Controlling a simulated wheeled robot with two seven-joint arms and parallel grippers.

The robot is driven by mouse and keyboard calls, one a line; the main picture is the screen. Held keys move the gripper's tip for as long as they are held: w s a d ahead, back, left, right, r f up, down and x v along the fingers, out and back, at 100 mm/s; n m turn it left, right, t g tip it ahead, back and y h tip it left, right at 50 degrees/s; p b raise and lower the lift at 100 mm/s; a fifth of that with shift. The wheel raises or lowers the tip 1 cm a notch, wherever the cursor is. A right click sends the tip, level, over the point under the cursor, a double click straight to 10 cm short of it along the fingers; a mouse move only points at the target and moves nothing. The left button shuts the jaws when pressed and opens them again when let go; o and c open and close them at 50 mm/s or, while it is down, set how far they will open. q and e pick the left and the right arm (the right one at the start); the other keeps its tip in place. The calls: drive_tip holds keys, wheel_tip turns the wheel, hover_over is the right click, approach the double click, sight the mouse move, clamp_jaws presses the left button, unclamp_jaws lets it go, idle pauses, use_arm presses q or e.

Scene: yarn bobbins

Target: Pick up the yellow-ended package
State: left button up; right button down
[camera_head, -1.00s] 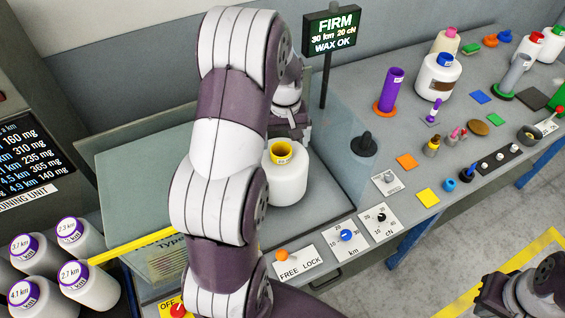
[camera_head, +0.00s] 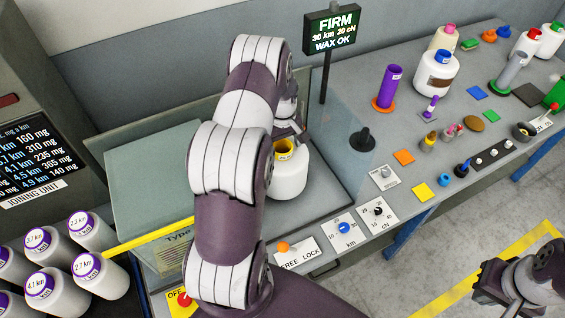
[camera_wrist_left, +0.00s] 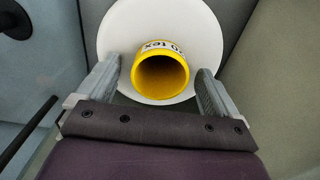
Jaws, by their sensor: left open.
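The yellow-ended package is a white bobbin (camera_head: 289,178) with a yellow tube end (camera_head: 284,150) facing up. It stands on the grey surface behind a clear panel. My left gripper (camera_wrist_left: 159,70) is open, with one finger on each side of the yellow tube in the left wrist view, and the white package (camera_wrist_left: 122,40) lies beyond them. A gap shows between the fingers and the tube. In the head view my left arm hides part of the gripper. My right gripper (camera_head: 487,281) is at the lower right, away from the bench; its jaws are unclear.
A black knob-like post (camera_head: 362,140) stands right of the package. A sign (camera_head: 332,30) on a pole rises behind. Dials and switches line the bench front, including a blue-knobbed dial (camera_head: 344,229). Purple-ended bobbins (camera_head: 90,231) stand at the lower left.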

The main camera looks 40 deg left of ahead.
use_arm(q)
drive_tip(key=shift+f, duration=0.2)
drive_tip(key=shift+r, duration=0.1)
clamp_jaws()
drive_tip(key=shift+w+a+r, duration=0.1)
drive_tip(key=shift+w+r, duration=0.05)
drive_tip(key=shift+r, duration=0.05)
wheel_tip(320, 180, up, 10)
drive_tip(key=b, duration=0.3)
drive_tip(key=shift+f, duration=0.15)
